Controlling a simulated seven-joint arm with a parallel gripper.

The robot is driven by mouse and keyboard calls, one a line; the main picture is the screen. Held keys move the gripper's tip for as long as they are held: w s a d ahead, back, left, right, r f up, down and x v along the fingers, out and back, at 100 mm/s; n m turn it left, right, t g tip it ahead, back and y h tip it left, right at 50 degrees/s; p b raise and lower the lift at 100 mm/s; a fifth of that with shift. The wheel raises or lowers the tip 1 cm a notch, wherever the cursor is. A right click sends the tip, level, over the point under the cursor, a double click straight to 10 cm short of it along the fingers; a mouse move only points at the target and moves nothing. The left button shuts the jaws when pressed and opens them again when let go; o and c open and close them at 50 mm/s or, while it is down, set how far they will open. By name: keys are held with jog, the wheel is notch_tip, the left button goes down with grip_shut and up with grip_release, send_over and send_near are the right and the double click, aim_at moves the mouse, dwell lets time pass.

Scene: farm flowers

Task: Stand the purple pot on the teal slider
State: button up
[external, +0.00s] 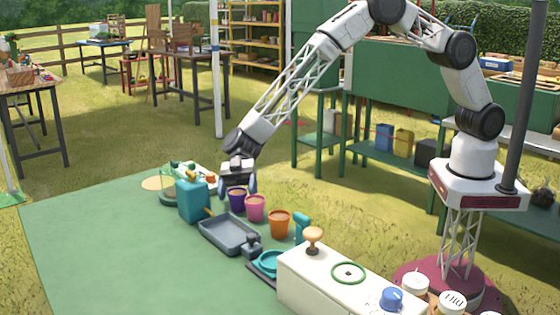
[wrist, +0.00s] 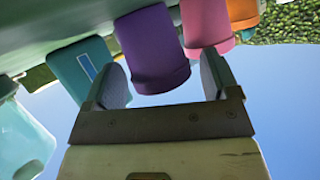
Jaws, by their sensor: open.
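The purple pot (external: 238,200) stands upright on the green mat, first in a row with a pink and an orange pot. My gripper (external: 238,184) is open, just above and at the purple pot. In the wrist view the purple pot (wrist: 152,45) shows between and beyond the two spread fingers (wrist: 162,68); I cannot tell whether either finger touches it. A teal round piece (external: 268,263) on a dark base, beside the white box, looks like the teal slider. Nothing stands on it.
The pink pot (external: 256,210) is close beside the purple one, then the orange pot (external: 279,224). A teal container (external: 193,201) stands on the other side. A grey tray (external: 228,236) lies in front. The white box (external: 345,280) is at the near right. The mat's left part is clear.

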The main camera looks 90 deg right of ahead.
jog(key=shift+v, duration=3.95)
jog(key=shift+r, duration=0.1)
